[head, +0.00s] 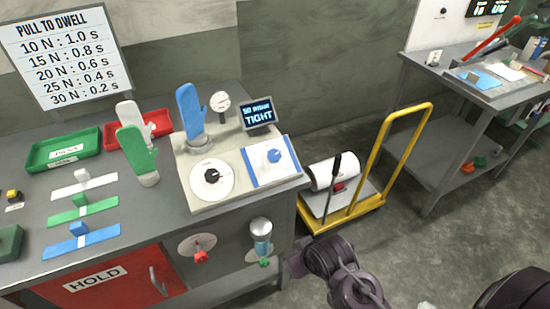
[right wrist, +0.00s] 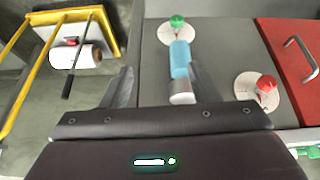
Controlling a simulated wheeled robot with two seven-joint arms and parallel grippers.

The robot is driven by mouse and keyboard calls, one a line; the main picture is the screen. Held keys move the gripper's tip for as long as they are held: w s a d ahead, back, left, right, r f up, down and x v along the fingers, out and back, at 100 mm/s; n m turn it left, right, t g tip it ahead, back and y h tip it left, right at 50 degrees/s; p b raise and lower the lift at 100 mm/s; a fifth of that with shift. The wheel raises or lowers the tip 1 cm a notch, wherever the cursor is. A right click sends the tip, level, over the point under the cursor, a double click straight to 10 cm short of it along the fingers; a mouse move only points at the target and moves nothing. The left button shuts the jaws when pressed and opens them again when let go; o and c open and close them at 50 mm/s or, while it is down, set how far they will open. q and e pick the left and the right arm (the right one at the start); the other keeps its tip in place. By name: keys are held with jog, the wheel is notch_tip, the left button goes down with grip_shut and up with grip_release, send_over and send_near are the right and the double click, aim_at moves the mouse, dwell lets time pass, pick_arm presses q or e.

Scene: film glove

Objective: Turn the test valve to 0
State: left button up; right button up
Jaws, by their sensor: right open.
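A dial with a black knob (head: 211,175) and a plate with a blue knob (head: 273,156) are on the grey box on the bench. On the bench front are a red knob (head: 200,256) on a round plate and a green knob (head: 264,262) below a blue cylinder (head: 261,230). No readable label tells which is the test valve. My right gripper (head: 296,260) is open in front of the bench. In the right wrist view, the cylinder (right wrist: 180,60) shows between its fingers, with the green knob (right wrist: 177,22) and red knob (right wrist: 265,84) beyond. My left gripper is not in view.
A blue glove (head: 190,108) stands upright on the grey box beside a small gauge (head: 220,102) and a screen (head: 258,114) reading TIGHT. A green glove (head: 137,150) stands left. A yellow trolley (head: 375,200) with a white roll (head: 330,172) is right of the bench.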

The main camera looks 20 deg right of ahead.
aim_at(276, 157)
jog(key=w+d+r+m+t, duration=0.1)
jog(key=w+r+m+t, duration=0.1)
jog(key=w+r+t, duration=1.2)
jog(key=shift+g, duration=0.7)
jog(key=w+p, duration=0.1)
jog(key=w, duration=0.2)
jog(key=w+p, duration=0.1)
jog(key=w, duration=0.3)
jog(key=shift+w+d+r, duration=0.1)
jog(key=shift+w+r, duration=0.1)
jog(key=shift+w, duration=0.1)
jog(key=c, duration=1)
